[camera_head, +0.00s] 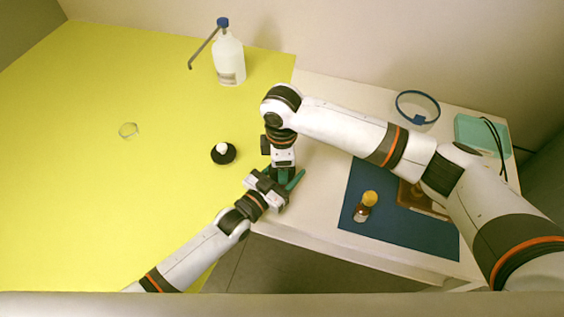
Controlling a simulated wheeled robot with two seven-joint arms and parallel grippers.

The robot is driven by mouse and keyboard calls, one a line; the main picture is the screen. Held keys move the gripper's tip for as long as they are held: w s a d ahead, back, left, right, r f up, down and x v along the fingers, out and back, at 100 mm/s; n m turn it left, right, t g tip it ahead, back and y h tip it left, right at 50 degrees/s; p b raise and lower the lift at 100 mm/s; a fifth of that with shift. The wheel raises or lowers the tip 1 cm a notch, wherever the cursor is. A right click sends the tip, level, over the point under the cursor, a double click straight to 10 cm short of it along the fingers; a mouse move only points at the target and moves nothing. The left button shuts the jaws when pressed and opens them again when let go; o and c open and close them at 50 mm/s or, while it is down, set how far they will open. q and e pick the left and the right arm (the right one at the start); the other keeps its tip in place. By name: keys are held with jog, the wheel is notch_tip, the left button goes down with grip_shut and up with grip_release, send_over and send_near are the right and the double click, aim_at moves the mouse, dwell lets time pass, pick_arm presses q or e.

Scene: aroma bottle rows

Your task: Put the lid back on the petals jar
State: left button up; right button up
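A round black piece with a white knob, which looks like a lid (223,153), lies on the yellow surface, left of my grippers and apart from them. I cannot clearly pick out the petals jar; no petals show. My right gripper (284,176) points down near the yellow surface's right edge, with its fingertips crowded by my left gripper, so its opening and contents are unclear. My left gripper (281,176) reaches up from the lower left to the same spot. Its green fingers look spread apart, around or just beside the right gripper's fingers. Anything between the two grippers is hidden.
On the right are a blue-rimmed clear container (417,107), a teal box (481,135), and a blue mat (390,232) with a yellow-capped amber bottle (366,206) and brown tray (414,196).

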jog(key=shift+f, duration=0.6)
dwell(0.5)
pick_arm(q)
jog(key=shift+s+d+r, duration=0.1)
pick_arm(e)
jog(key=shift+s+d+f, duration=0.1)
jog(key=shift+f, duration=0.25)
jog(key=o, duration=0.7)
pick_arm(q)
jog(key=shift+r, duration=0.15)
pick_arm(e)
jog(key=shift+r, duration=0.1)
